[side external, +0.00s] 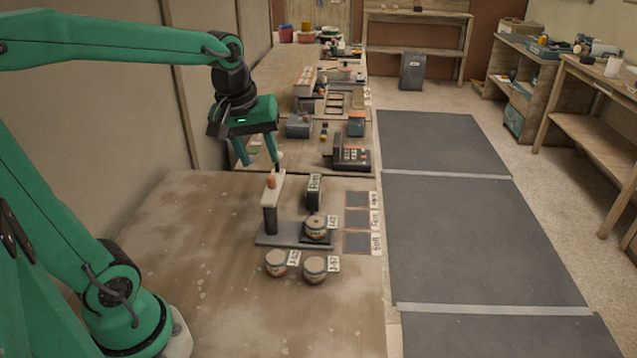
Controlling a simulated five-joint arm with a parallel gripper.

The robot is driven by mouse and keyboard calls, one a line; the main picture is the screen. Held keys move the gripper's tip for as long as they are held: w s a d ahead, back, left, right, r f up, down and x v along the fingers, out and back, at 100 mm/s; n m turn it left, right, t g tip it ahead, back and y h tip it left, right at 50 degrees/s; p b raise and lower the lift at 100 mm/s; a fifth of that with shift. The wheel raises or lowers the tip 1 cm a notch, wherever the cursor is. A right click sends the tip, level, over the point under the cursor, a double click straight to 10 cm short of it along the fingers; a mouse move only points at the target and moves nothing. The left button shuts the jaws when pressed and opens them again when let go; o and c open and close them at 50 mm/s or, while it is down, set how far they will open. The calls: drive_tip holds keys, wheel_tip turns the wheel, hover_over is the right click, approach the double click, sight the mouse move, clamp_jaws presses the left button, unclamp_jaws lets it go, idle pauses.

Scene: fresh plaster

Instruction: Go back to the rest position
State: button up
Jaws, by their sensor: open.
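My gripper (261,163) is open, its two green fingers spread and pointing down. In the picture it hangs just above the pale top arm of a small stand (268,222). An orange knob (271,182) sits on that arm, just below the fingertips. I see nothing between the fingers; whether a fingertip touches the stand I cannot tell.
A dark block with a label (313,191) stands behind the pot. The wooden table (180,240) is clear on the left and front. More benches with devices (350,150) stand behind.

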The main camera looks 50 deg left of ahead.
drive_tip(key=s+d+f+m+t, duration=0.1)
drive_tip(key=s+d+m+t, duration=0.1)
drive_tip(key=s+d+m, duration=0.3)
drive_tip(key=shift+s+d+m+t+h, duration=0.35)
drive_tip(key=shift+s+m, duration=1.6)
drive_tip(key=shift+m, duration=0.55)
